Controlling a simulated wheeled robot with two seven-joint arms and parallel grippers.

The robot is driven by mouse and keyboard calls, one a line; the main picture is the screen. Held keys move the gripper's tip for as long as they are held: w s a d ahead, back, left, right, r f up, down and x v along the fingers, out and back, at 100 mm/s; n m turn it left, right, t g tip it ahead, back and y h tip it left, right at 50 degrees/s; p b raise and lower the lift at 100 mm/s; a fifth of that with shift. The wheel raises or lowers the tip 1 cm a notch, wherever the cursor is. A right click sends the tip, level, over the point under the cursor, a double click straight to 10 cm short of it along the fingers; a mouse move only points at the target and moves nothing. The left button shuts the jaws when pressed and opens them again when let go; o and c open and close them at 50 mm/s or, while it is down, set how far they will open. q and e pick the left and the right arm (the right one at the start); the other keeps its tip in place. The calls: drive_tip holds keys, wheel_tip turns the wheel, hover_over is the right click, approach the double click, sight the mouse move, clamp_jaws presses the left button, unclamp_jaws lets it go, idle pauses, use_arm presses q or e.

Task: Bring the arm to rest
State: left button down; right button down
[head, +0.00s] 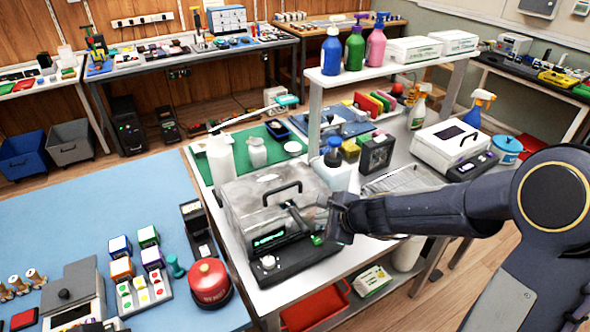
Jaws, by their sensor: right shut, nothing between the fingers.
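My right arm reaches in from the right. Its gripper (298,215) is shut and empty, at the front of a box-like machine with a clear lid (245,200). The lid has a black handle on top and looks closed. The dark front panel (290,262) of the machine has a lit green display and a white knob. I cannot tell whether the fingertips touch the lid or are just in front of it. My left gripper is not in view.
A shelf above the bench holds blue, green and pink bottles (354,48). A white boxy device (450,145) and a wire rack (405,180) stand behind my forearm. A blue-topped table (140,205) on the left carries a red round pot (209,282) and coloured cubes.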

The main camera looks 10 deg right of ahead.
drive_tip(key=shift+r, duration=0.1)
drive_tip(key=s+r+n+y, duration=0.3)
drive_tip(key=s+r+n, duration=0.75)
drive_tip(key=s, duration=0.35)
drive_tip(key=s+d+f+n+g+h, duration=0.2)
drive_tip(key=s+n, duration=0.6)
drive_tip(key=s, duration=0.5)
drive_tip(key=d+f+h, duration=0.1)
drive_tip(key=d+h, duration=0.1)
drive_tip(key=d, duration=0.1)
drive_tip(key=shift+f, duration=0.15)
drive_tip(key=shift+n, duration=0.25)
idle(4.5)
